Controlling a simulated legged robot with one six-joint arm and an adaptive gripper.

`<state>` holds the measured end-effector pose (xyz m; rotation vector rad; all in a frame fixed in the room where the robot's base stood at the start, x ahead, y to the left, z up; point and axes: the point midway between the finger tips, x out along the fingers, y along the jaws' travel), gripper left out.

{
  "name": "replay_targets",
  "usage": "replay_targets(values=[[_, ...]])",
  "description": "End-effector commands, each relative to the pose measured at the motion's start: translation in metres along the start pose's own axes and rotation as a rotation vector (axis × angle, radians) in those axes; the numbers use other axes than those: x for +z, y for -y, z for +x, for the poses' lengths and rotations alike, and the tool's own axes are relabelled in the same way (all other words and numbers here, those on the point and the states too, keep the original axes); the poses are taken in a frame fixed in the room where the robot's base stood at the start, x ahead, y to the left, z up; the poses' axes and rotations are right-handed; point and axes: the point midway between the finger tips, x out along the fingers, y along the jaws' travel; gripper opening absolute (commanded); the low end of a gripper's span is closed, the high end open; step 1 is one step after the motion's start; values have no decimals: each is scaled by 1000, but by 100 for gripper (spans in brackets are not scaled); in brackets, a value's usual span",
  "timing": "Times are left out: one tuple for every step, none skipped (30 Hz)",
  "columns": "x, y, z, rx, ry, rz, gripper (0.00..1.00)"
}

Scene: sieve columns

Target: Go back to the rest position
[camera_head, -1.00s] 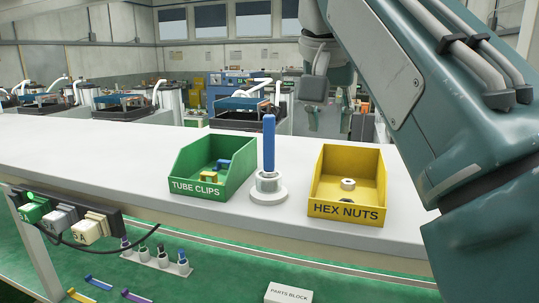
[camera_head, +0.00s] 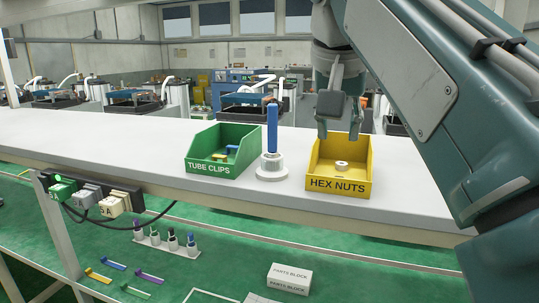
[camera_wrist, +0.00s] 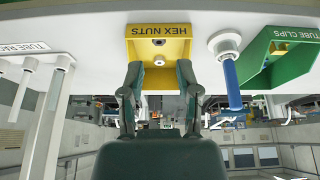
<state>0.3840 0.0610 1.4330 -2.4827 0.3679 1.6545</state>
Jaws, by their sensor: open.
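My gripper (camera_head: 338,130) shows in the head view at the far side of the yellow HEX NUTS bin (camera_head: 338,188), in front of its upper part. The wrist view is upside down. There my gripper (camera_wrist: 160,75) has its two dark fingers spread apart with nothing between them. The HEX NUTS bin (camera_wrist: 133,45) lies beyond the fingertips, with a light nut inside. I cannot tell whether the fingers touch the bin.
The green TUBE CLIPS bin (camera_head: 222,168) holds blue and yellow clips. A blue rod (camera_head: 272,128) stands upright in a white base (camera_head: 272,172) between the bins. White stands (camera_wrist: 45,110) rise near the TUBE RACK label. A PARTS BLOCK (camera_head: 289,279) lies on the lower green surface.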

Motion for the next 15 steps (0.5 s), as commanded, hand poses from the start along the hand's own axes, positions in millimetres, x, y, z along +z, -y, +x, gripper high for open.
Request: replay_targets(values=[[2, -2, 2, -1, 0, -5, 43], [3, -4, 5, -2, 0, -10, 43], [4, -5, 8, -4, -2, -17, 43], [6, -6, 10, -5, -3, -23, 43], [7, -7, 12, -7, -4, -28, 43], [9, -9, 16, -9, -4, -35, 43], [11, -10, 18, -12, -6, -40, 43], [13, -12, 22, -14, -7, -47, 43], [16, -14, 26, -18, -9, -56, 43], [19, -16, 30, -20, -9, -63, 43], [22, -18, 34, -23, -11, -71, 43], [26, -21, 41, -27, -13, -82, 43], [31, -23, 47, -31, -14, -90, 43], [36, -26, 53, -36, -15, -100, 43], [43, -29, 62, -42, -18, -112, 43]])
